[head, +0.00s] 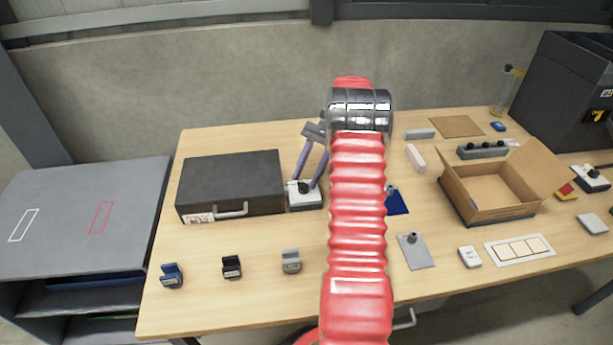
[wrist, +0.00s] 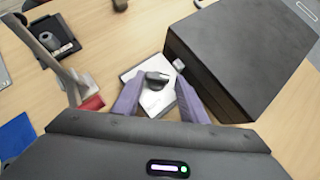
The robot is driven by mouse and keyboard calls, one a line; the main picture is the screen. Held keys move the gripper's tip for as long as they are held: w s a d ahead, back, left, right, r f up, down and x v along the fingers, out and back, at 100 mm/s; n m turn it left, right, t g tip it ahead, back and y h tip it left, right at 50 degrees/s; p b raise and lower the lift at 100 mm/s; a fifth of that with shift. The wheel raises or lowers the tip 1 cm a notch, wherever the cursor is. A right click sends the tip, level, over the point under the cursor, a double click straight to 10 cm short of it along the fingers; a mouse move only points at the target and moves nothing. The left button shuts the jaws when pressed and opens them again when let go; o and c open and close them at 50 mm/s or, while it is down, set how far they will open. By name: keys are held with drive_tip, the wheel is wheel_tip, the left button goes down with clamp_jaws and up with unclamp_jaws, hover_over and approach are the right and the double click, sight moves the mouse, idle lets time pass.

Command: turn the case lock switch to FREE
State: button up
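The black case (head: 230,178) lies closed at the back left of the table, its handle facing front. The lock switch is a small white-topped box (head: 311,199) with a dark knob (head: 304,187), beside the case's right side. In the wrist view the knob (wrist: 156,77) sits on the white plate (wrist: 150,100); I cannot read its markings. My gripper (head: 309,180) points down over the switch. In the wrist view my gripper (wrist: 158,92) is open, its purple fingers on either side of the knob, with visible gaps. I cannot tell whether the tips touch the plate.
The case wall (wrist: 205,85) is close to the right finger in the wrist view. A dark stand with a grey knob (wrist: 49,41) and a red block (wrist: 92,103) are at left. An open cardboard box (head: 487,211) stands at right. Several small blocks line the front left.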

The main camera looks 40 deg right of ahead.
drive_tip(key=o, duration=0.3)
drive_tip(key=shift+s, duration=0.1)
drive_tip(key=shift+v, duration=3.2)
drive_tip(key=shift+d+r, duration=0.35)
